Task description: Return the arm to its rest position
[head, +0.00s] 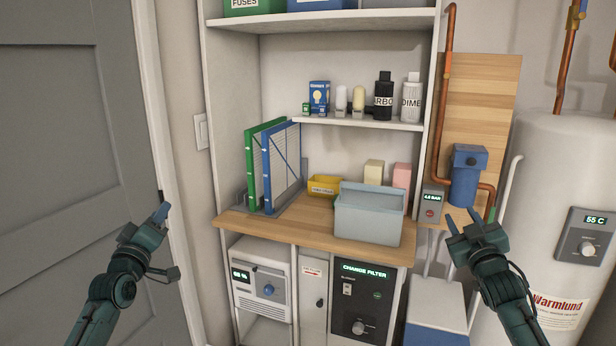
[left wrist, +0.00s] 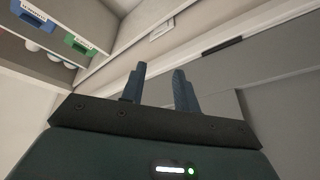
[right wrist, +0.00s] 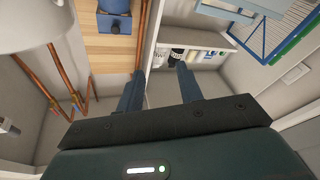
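My left gripper (head: 161,212) is raised at the left of the head view, in front of the grey door. In the left wrist view its two blue fingers (left wrist: 160,88) stand apart with nothing between them. My right gripper (head: 462,218) is raised at the right, in front of the blue pump-like unit and the board. In the right wrist view its two fingers (right wrist: 160,90) are apart and empty. Neither gripper touches anything that I can see.
A wooden counter (head: 285,231) carries a grey-blue bin (head: 367,219), green and blue framed filters (head: 283,165) and a yellow box (head: 323,185). A white tank (head: 560,180) and copper pipes (head: 446,80) stand right. A grey door (head: 60,150) is left.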

